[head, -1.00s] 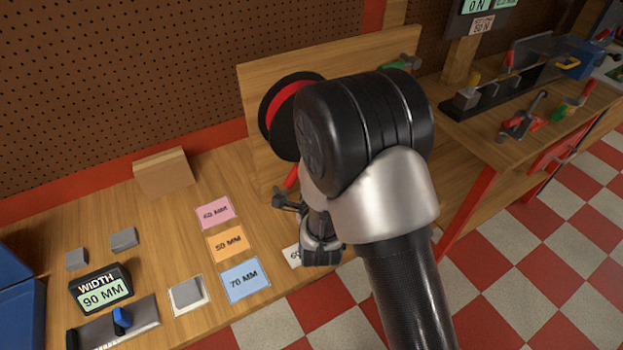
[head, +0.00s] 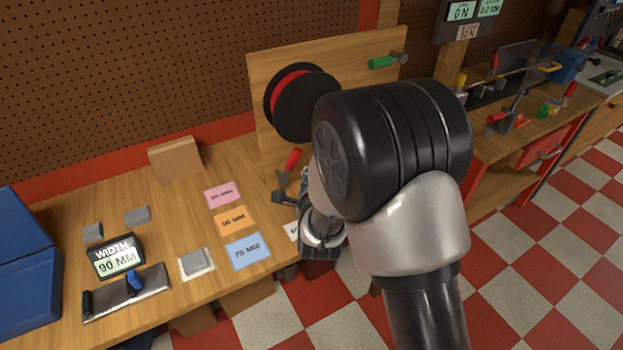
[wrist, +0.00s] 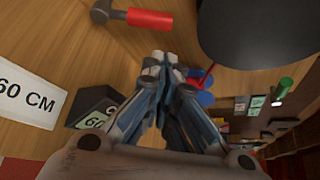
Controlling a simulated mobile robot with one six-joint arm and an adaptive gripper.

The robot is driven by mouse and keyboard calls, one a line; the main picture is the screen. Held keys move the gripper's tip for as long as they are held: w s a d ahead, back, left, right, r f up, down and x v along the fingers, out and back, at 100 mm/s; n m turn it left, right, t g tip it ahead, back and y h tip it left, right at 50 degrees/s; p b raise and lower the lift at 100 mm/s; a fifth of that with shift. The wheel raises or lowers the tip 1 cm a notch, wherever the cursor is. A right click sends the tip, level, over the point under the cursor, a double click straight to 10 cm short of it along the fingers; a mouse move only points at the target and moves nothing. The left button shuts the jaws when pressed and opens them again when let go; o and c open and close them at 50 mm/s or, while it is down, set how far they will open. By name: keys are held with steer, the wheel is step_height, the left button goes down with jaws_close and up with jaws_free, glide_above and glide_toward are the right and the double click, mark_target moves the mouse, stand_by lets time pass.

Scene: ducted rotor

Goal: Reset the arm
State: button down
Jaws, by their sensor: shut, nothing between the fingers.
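My gripper (wrist: 166,62) shows in the wrist view with its fingers drawn together and nothing between them. It points over the wooden bench, towards the upright board. In the head view my arm's thick black and silver links stand in front of the bench's right end, and the fingers are largely hidden or too small to read. A red-handled hammer (wrist: 150,18) lies ahead and to the left of the fingertips in the wrist view, apart from them.
A black disc with a red band (head: 305,105) and a green handle (head: 383,62) are on the upright board (head: 350,65). The bench (head: 185,225) carries coloured cards, grey blocks and a width display (head: 117,257). A dark display (wrist: 95,112) sits left of my gripper. Checkered floor lies right.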

steer(key=s+d+r+n+g, duration=0.4)
steer(key=s+d+r+n, duration=0.5)
steer(key=s+r+n, duration=0.15)
steer(key=s+d+r+n+g+h, duration=0.1)
steer(key=s+d+n+g, duration=0.2)
steer(key=s, duration=0.9)
steer(key=s+d+r+n+g+h, duration=0.1)
steer(key=s+d+r+n+g, duration=0.1)
steer(key=s+d+n, duration=0.5)
steer(key=s+n, duration=0.2)
steer(key=s, duration=0.4)
steer(key=shift+g, duration=0.4)
